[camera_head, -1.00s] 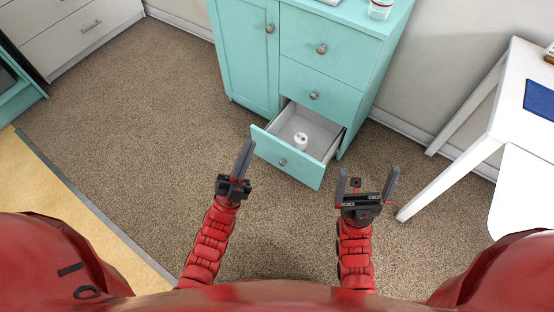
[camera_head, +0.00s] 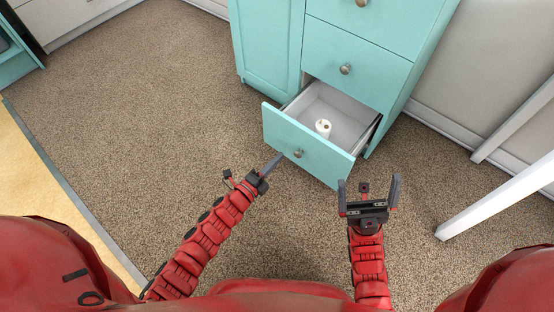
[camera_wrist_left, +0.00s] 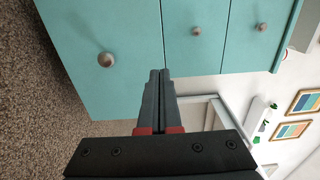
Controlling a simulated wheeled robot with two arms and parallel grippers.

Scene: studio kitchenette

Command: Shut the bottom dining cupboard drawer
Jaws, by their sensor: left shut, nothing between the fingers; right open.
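The teal dining cupboard (camera_head: 355,45) has its bottom drawer (camera_head: 308,150) pulled out. The drawer's grey inside shows, with a small white roll-like item (camera_head: 323,128) in it. The drawer front, with its round knob, also shows in the left wrist view (camera_wrist_left: 75,25). My left gripper (camera_head: 278,159) is shut and empty, its tips close to the lower left part of the drawer front; I cannot tell if they touch. Its shut fingers also show in the left wrist view (camera_wrist_left: 159,75). My right gripper (camera_head: 369,183) is open and empty, in front of the drawer's right end.
The middle drawer (camera_head: 370,62) and the cupboard door (camera_head: 262,45) are shut. A white table leg (camera_head: 490,208) stands to the right. Brown carpet (camera_head: 150,110) is clear to the left. Framed pictures (camera_wrist_left: 305,101) hang on the wall in the left wrist view.

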